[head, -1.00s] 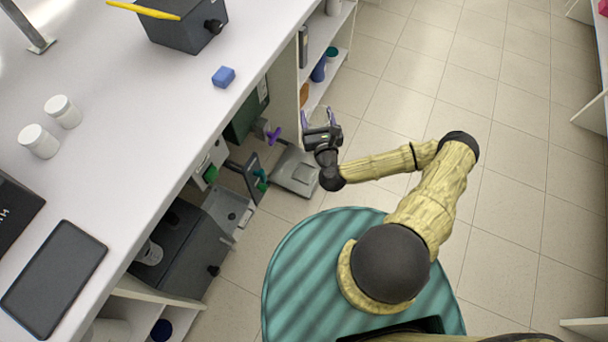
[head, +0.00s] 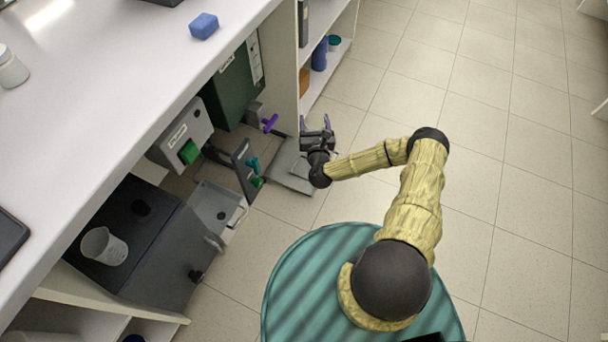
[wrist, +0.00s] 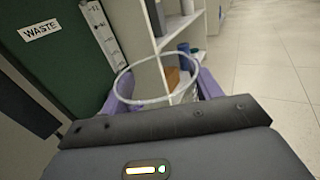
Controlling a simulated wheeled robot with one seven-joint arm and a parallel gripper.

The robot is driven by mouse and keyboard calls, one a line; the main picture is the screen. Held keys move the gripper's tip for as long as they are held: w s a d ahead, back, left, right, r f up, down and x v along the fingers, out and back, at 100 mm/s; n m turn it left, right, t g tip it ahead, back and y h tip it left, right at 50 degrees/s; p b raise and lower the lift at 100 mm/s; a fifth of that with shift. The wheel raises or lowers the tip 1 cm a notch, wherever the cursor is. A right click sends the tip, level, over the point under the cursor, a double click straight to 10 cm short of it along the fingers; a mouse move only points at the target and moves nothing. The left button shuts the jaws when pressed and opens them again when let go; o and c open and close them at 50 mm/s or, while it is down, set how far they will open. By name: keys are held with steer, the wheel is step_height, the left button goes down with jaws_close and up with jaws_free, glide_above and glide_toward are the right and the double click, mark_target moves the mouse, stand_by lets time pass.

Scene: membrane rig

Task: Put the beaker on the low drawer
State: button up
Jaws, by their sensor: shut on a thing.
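My gripper (head: 316,122) has purple fingers and is out over the floor in front of the cabinet. In the wrist view it (wrist: 155,95) is shut on a clear beaker (wrist: 122,86), whose round rim shows between the fingers. The beaker's lower part is hidden by the gripper body, and it is hard to make out in the head view. A grey open drawer-like tray (head: 212,203) with a handle sits low under the counter, left of my gripper. A second, whitish beaker (head: 104,247) stands on a dark box (head: 150,235).
A flat grey platform (head: 290,170) lies low, just below and left of my gripper. A green waste box (head: 235,85), a grey unit with a green button (head: 188,152) and purple and teal handles (head: 270,123) line the cabinet. Shelves (head: 330,60) stand behind. The floor at right is clear.

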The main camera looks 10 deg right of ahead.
steer(key=w+f+m+h+b, duration=0.1)
steer(key=w+f+b, duration=0.3)
steer(key=f+b, duration=0.55)
steer(key=w+f+m+h+b, duration=0.15)
steer(key=w+f+b, duration=0.25)
steer(key=f+b, duration=0.55)
steer(key=g+h+b, duration=0.1)
steer(key=h+b, duration=0.2)
steer(key=b, duration=1.3)
glide_above(305, 165)
step_height(305, 165, down, 14)
steer(key=shift+a+r+m+y, duration=0.1)
steer(key=shift+r+m+y, duration=0.15)
steer(key=shift+m, duration=0.1)
step_height(305, 165, down, 6)
steer(key=b, duration=0.4)
steer(key=shift+f, duration=0.15)
steer(key=shift+f+b, duration=1.55)
steer(key=shift+f, duration=0.3)
